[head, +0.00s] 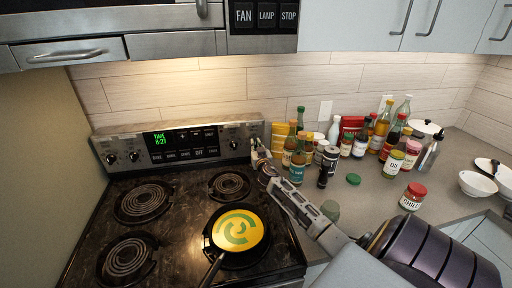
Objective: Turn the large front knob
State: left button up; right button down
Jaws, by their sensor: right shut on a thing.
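The coil stove has a back control panel (185,133) with a lit green display and knobs at both ends. Two knobs (123,158) show at the left end. At the right end one knob (234,145) shows clear of my arm. My right gripper (256,146) is at the panel's far right end, shut on the rightmost knob, which its fingers mostly hide. I cannot tell how far that knob is turned. My left gripper is out of view.
A pan (216,263) with a yellow and green inside sits on the front right burner, below my right arm. Several bottles and jars (298,160) crowd the counter right of the gripper. A red-lidded jar (413,196) stands nearer. A hood (110,45) hangs above.

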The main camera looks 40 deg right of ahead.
jog(key=shift+n+b, duration=0.3)
jog(key=shift+n, duration=2.1)
jog(key=shift+a+f+n, duration=0.1)
jog(key=shift+n, duration=2.3)
jog(key=shift+w, duration=0.1)
jog(key=c, duration=1.5)
grip_release()
jog(key=shift+o, duration=0.2)
jog(key=v, duration=1.2)
